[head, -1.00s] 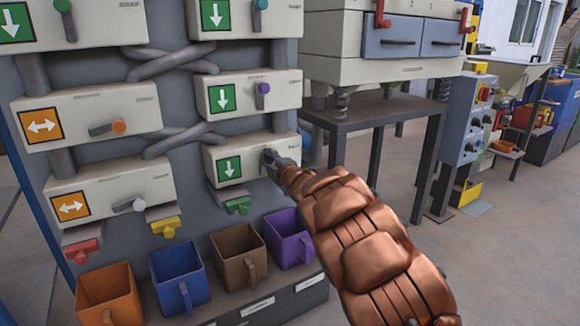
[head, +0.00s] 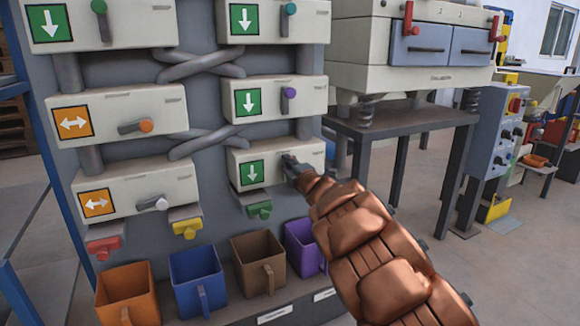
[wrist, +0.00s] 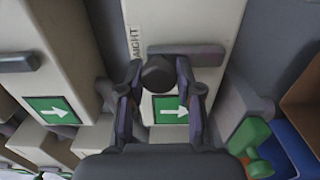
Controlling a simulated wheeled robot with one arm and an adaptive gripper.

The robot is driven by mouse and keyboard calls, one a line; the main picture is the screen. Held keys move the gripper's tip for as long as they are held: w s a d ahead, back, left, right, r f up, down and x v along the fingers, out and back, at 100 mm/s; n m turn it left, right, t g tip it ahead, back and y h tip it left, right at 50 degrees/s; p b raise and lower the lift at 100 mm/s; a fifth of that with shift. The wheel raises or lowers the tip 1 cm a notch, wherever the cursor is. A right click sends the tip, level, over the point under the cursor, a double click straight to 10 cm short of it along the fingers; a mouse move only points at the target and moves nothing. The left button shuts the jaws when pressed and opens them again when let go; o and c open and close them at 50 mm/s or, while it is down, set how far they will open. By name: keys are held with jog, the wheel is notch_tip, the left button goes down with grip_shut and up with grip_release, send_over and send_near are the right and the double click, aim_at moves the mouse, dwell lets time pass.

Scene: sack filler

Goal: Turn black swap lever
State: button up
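The black swap lever is on the cream lower-right box (head: 275,163), which shows a green down-arrow sign (head: 252,173). In the head view my gripper (head: 289,164) is at the front of this box and hides most of the lever. In the wrist view the lever's round black knob (wrist: 158,73) lies between the two fingertips of my gripper (wrist: 160,80). The fingers stand apart on either side of the knob, with narrow gaps seeming to show. The lever's grey bar (wrist: 200,50) runs sideways beyond the knob, across the box face.
Other boxes carry levers with purple (head: 289,93), teal (head: 289,9), orange (head: 146,126) and white (head: 162,203) knobs. A green-handled slide (head: 260,210) sits just below the box. Brown (head: 258,262) and purple (head: 302,245) bins stand beneath. A steel-legged table (head: 400,118) is at right.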

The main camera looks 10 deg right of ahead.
jog(key=o, duration=0.4)
jog(key=shift+d, duration=0.15)
jog(key=shift+c, duration=0.2)
jog(key=shift+s, duration=0.15)
jog(key=v, duration=1.1)
jog(key=shift+s, duration=0.35)
jog(key=shift+d, duration=0.1)
